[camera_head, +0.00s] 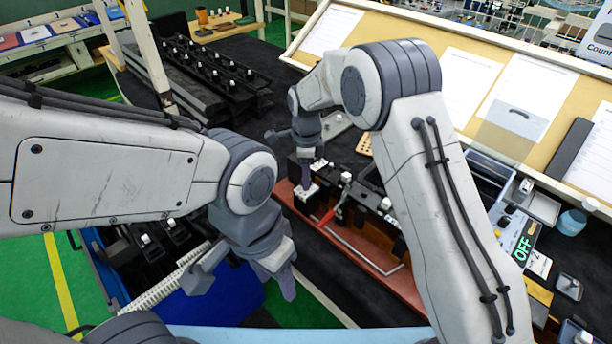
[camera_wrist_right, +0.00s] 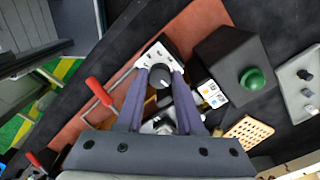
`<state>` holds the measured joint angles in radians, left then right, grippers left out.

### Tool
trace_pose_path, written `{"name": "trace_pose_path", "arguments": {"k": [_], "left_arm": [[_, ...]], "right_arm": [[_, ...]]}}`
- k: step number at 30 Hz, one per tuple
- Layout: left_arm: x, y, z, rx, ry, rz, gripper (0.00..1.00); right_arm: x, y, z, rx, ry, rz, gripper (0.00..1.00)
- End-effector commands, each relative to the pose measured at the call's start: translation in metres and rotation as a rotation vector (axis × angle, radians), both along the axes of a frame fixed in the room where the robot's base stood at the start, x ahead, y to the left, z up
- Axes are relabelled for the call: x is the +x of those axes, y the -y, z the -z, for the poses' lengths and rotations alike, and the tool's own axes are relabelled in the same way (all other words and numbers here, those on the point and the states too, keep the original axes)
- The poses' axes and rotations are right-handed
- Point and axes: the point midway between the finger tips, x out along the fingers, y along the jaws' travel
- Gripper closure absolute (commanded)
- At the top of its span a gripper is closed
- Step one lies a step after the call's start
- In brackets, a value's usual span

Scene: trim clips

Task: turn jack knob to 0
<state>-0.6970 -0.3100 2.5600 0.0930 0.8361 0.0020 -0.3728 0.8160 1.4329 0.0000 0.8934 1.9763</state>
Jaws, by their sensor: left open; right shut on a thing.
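The jack knob (camera_wrist_right: 160,77) is a dark round knob on a white plate (camera_wrist_right: 150,62), seen in the right wrist view. My right gripper (camera_wrist_right: 161,73) is shut on it, with one purple finger at each side. In the head view my right gripper (camera_head: 305,183) points down at a small white block (camera_head: 307,198) on the red-brown base (camera_head: 365,262); its fingers partly hide the knob there. I cannot read the knob's setting. My left gripper (camera_head: 246,280) is open and empty, low in the head view, apart from the fixture.
A red-handled clamp (camera_wrist_right: 100,92) is beside the knob. A black box with a green button (camera_wrist_right: 252,78) stands on the other side. A sloped board with papers (camera_head: 450,55) is behind.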

Motion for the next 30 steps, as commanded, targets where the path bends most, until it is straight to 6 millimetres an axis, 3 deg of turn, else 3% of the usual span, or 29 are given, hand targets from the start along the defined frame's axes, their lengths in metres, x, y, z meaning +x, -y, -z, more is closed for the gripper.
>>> {"name": "trace_pose_path", "arguments": {"k": [23,24,25,30], "left_arm": [[0.0,0.0,-0.0003,0.0,0.0,0.0,0.49],[0.0,0.0,-0.0003,0.0,0.0,0.0,0.49],[0.0,0.0,-0.0003,0.0,0.0,0.0,0.49],[0.0,0.0,-0.0002,0.0,0.0,0.0,0.49]], "right_arm": [[0.0019,-0.0004,-0.0025,0.003,0.006,0.097,1.0],[0.0019,-0.0004,-0.0025,0.003,0.006,0.097,0.48],[0.0018,-0.0003,-0.0024,0.003,0.006,0.097,0.37],[0.0011,-0.0002,-0.0014,0.002,0.003,0.096,0.33]]}}
